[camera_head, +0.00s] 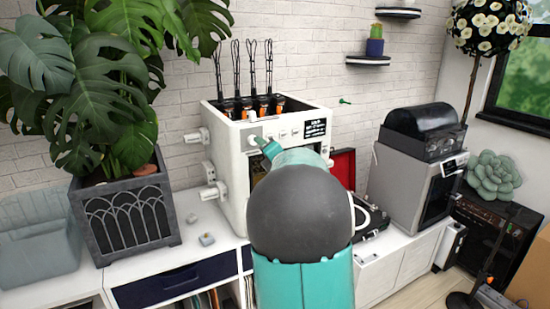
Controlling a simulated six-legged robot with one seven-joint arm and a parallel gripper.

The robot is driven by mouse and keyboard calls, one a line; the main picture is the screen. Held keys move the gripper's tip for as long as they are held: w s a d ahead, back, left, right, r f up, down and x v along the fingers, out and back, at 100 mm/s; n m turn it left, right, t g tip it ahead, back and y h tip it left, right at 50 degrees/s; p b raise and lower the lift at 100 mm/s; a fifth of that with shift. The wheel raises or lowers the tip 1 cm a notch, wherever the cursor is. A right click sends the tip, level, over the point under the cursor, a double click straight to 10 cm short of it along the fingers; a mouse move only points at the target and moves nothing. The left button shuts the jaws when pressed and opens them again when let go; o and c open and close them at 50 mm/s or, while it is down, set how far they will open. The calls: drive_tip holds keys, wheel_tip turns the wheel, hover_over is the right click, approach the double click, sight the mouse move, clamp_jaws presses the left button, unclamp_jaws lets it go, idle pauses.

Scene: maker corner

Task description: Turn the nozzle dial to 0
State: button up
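A white box-shaped machine (230,165) stands on the white cabinet in the middle. Its upper front has a row of small pale knobs (283,134) beside a dark label panel (315,128). A round white knob (252,140) sits at the left end of that row. I cannot read which knob is the nozzle dial, or its setting. My gripper (262,144) is at the upper front of the machine, close to the left-end knob. Its fingers are too small and hidden to show whether they are open or touch the knob. My arm hides much of the machine's front.
A large plant in a grey planter (128,222) stands left of the machine. White knobs (192,136) stick out from the machine's left side. Small grey pieces (206,239) lie on the cabinet top. A grey machine with a black cover (405,185) stands to the right.

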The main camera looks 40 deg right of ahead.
drive_tip(key=v, duration=0.7)
drive_tip(key=shift+s, duration=0.2)
drive_tip(key=s+a+m+g, duration=0.2)
drive_tip(key=a+m+g, duration=0.1)
drive_tip(key=a+m, duration=0.5)
drive_tip(key=s+a+m+g, duration=0.2)
drive_tip(key=a+m, duration=0.3)
drive_tip(key=a, duration=0.4)
drive_tip(key=s+a+f+m+g+y, duration=0.2)
drive_tip(key=s+a+f+m+g, duration=0.1)
drive_tip(key=s+a, duration=0.5)
drive_tip(key=s+a+f+m+g+y, duration=0.3)
drive_tip(key=s+a+f, duration=0.3)
drive_tip(key=a, duration=0.9)
drive_tip(key=s+m, duration=0.1)
drive_tip(key=s, duration=0.2)
drive_tip(key=shift+s+f+m+g, duration=0.2)
drive_tip(key=shift+f+m+g, duration=0.2)
